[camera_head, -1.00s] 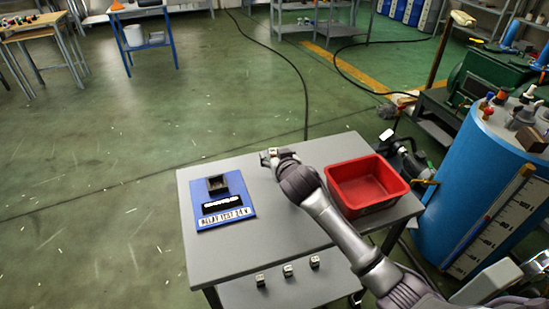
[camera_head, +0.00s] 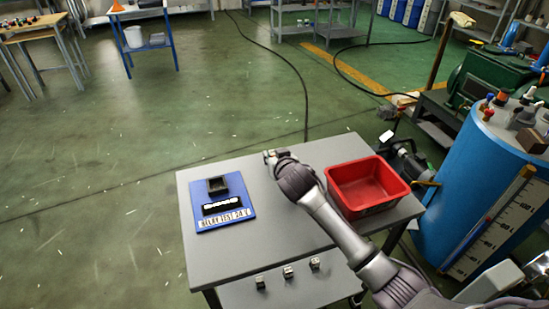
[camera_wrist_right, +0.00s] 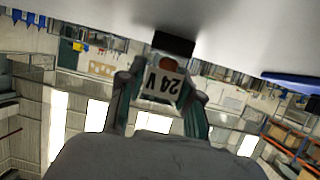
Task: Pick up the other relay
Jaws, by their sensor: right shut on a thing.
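My right gripper (camera_head: 269,156) is over the back middle of the grey table. In the right wrist view its fingers (camera_wrist_right: 160,95) are shut on a small relay (camera_wrist_right: 164,84) with a pale face marked "24 V", seen upside down. A black block (camera_wrist_right: 173,43) shows just beyond the relay, close to the grey surface; I cannot tell if they touch. The blue relay test board (camera_head: 240,207) lies at the table's left, with a black socket box (camera_head: 217,187) and a black strip on it. My left gripper is not in view.
A red bin (camera_head: 366,186) stands on the right of the table (camera_head: 270,225). Several small block-shaped items, one of them here (camera_head: 288,272), sit on the lower shelf. A blue tank (camera_head: 480,190) stands close on the right. The table's middle front is clear.

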